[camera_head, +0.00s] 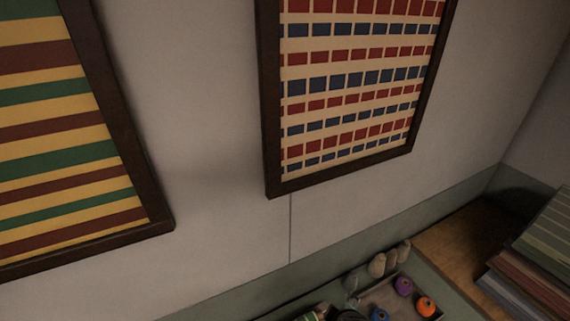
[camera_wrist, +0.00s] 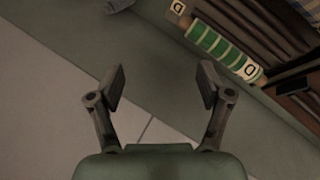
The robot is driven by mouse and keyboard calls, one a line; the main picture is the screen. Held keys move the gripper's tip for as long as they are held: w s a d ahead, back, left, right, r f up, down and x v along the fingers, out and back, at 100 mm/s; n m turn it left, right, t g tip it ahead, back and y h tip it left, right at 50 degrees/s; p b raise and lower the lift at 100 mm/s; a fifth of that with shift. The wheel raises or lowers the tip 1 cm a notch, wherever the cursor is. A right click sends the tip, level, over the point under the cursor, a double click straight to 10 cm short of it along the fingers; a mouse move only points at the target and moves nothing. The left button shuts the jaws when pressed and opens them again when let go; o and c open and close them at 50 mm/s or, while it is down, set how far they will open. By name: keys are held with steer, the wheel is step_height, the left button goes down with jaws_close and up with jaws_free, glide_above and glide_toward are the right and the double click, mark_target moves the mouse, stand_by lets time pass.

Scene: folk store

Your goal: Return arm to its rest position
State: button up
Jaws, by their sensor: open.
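My gripper (camera_wrist: 160,88) shows in the wrist view with its two fingers spread apart and nothing between them. Below the fingers is a plain green-grey surface meeting a pale one, with a thin dark line running between the fingers. In the head view the arm and gripper cannot be made out clearly; a dark shape at the bottom edge is too cut off to tell.
A tray (camera_head: 377,297) with purple and orange spools (camera_head: 426,306) stands at the bottom right, near stacked folded cloths (camera_head: 540,265). Two framed textiles (camera_head: 355,85) hang on the wall. A green-striped roll (camera_wrist: 222,50) lies by a brown slatted thing in the wrist view.

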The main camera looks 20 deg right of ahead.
steer(key=s+a+r+m+t+y, duration=0.1)
steer(key=s+a+r+m+t, duration=0.2)
steer(key=a+r, duration=0.5)
steer(key=s+a+r+m+t+y, duration=0.1)
steer(key=a+r+m+t, duration=0.3)
steer(key=a, duration=0.9)
step_height(320, 180, up, 25)
steer(key=p, duration=2.3)
steer(key=shift+m+y+p, duration=0.3)
steer(key=shift+p, duration=0.05)
